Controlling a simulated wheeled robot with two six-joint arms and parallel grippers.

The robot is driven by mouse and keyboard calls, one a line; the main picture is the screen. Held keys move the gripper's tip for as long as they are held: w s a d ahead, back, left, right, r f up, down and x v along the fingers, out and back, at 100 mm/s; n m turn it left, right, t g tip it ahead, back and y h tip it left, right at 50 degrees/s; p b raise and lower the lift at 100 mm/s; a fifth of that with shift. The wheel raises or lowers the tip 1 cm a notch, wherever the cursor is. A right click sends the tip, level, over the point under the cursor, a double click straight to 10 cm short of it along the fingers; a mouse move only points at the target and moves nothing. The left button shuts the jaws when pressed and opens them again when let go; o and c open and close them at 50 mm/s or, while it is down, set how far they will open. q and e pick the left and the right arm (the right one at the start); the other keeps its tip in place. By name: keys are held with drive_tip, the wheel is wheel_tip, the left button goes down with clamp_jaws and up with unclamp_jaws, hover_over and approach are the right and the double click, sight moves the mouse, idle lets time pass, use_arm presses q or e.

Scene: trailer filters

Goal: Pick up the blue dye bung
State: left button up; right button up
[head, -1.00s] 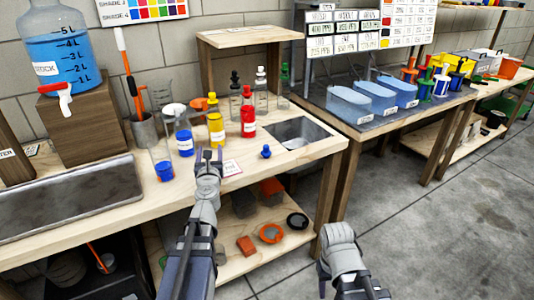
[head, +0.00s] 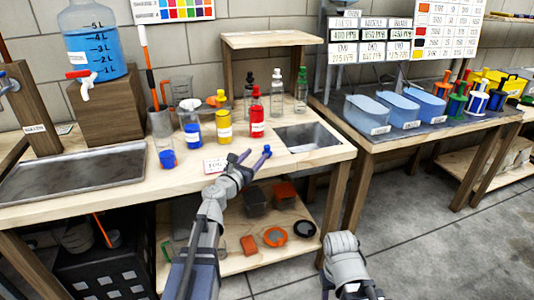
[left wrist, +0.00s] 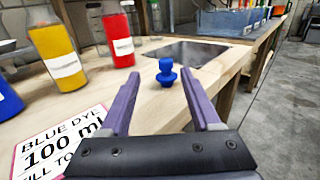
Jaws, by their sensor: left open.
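The blue dye bung (head: 267,149) is a small blue stopper with a round knob, on the wooden bench left of the sink. In the left wrist view the bung (left wrist: 166,77) stands upright between the lines of my two fingers, at or just beyond their tips. My left gripper (head: 255,156) is open and empty, low over the bench, pointing at it; its fingers also show in the left wrist view (left wrist: 157,88). I cannot tell whether a finger touches the bung. My right arm is low in the head view; its fingers are not clear.
A red bottle (head: 257,116), a yellow bottle (head: 224,125) and a blue bottle (head: 192,128) stand behind the gripper. A card reading "blue dye 100 ml" (left wrist: 60,142) lies beside it. The sunken sink (head: 306,136) is to the right. Bench around the bung is clear.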

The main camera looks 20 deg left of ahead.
sight(265, 149)
use_arm(q)
drive_tip(key=shift+w+d+f, duration=0.1)
drive_tip(key=shift+w+d, duration=0.3)
drive_tip(key=shift+w, duration=0.8)
drive_tip(key=shift+w+d, duration=0.35)
drive_tip(key=shift+w, duration=0.9)
drive_tip(key=shift+w+d+f, duration=0.1)
drive_tip(key=shift+w+d, duration=0.3)
drive_tip(key=shift+w, duration=0.8)
drive_tip(key=shift+s, duration=0.1)
clamp_jaws()
